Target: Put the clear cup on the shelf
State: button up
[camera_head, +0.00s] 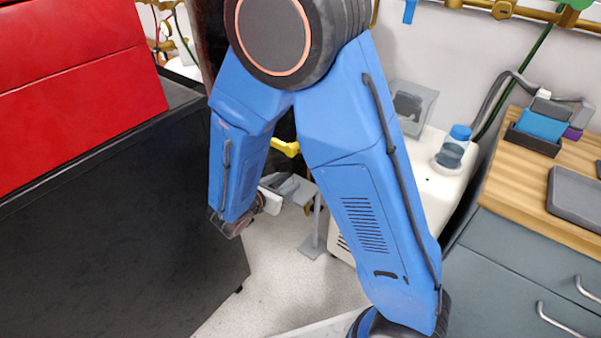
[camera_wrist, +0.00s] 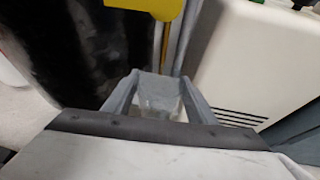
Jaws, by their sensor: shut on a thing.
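My gripper (camera_wrist: 158,95) points away from the wrist camera, its two grey fingers closed on a pale, see-through thing, which looks like the clear cup (camera_wrist: 159,92). The cup sits between the fingers, and its lower part is hard to make out. In the head view my gripper (camera_head: 288,188) shows small beyond my blue arm, low beside the white machine. I cannot make out the cup clearly there. No shelf can be picked out for certain in either view.
A white machine (camera_head: 425,185) carries a clear box (camera_head: 412,103) and a blue-lidded jar (camera_head: 453,147). A thin grey stand (camera_head: 312,245) is on the floor. A black cabinet (camera_head: 120,235) with a red chest (camera_head: 75,95) is at left, a wood-topped counter (camera_head: 515,190) at right.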

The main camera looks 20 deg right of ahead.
jog(key=shift+r+x, duration=0.15)
jog(key=shift+x, duration=2.55)
jog(key=shift+r+x, duration=0.15)
jog(key=shift+x, duration=2.6)
jog(key=shift+d+f, duration=0.1)
jog(key=shift+f, duration=0.05)
jog(key=o, duration=1.2)
jog(key=shift+c, duration=0.2)
jog(key=shift+r, duration=0.25)
jog(key=v, duration=1.2)
